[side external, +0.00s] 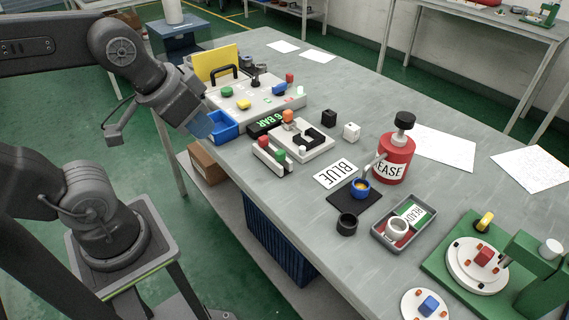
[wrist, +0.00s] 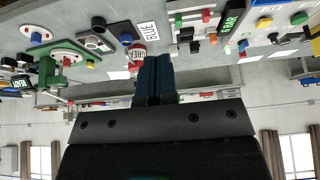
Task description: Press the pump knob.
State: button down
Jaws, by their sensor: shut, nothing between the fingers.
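The red grease pump (side external: 393,160) stands upright on the table, with a black knob (side external: 404,120) on top and a label reading "EASE". My gripper (side external: 203,125) is shut and empty, at the table's left edge by the blue bin, well apart from the pump. Its dark blue fingers (wrist: 154,78) are together in the wrist view.
A grey tray (side external: 411,247) with a white mug and a "READY" sign lies in front of the pump. A "BLUE" card (side external: 335,173) lies to its left. A control panel (side external: 262,99) and a slotted fixture (side external: 302,142) stand nearer my gripper. A green press (side external: 500,262) stands at right.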

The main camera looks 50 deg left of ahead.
jog(key=shift+s+f, duration=0.1)
dwell(0.3)
jog(key=w+d+r+g, duration=0.1)
jog(key=w+d+r, duration=0.1)
jog(key=w+r, duration=0.65)
jog(key=w+d+r, duration=0.2)
jog(key=w+r, duration=0.4)
jog(key=w, duration=0.5)
jog(key=g, duration=0.1)
send_over(407, 116)
jog(key=s, duration=0.4)
jog(key=shift+w+f, duration=0.1)
jog(key=shift+f, duration=2.3)
jog(key=shift+f, duration=0.1)
jog(key=x, duration=0.8)
jog(key=s+x, duration=0.1)
jog(key=x, duration=0.3)
jog(key=shift+f, duration=0.5)
jog(key=shift+w+f, duration=0.1)
jog(key=shift+f, duration=0.4)
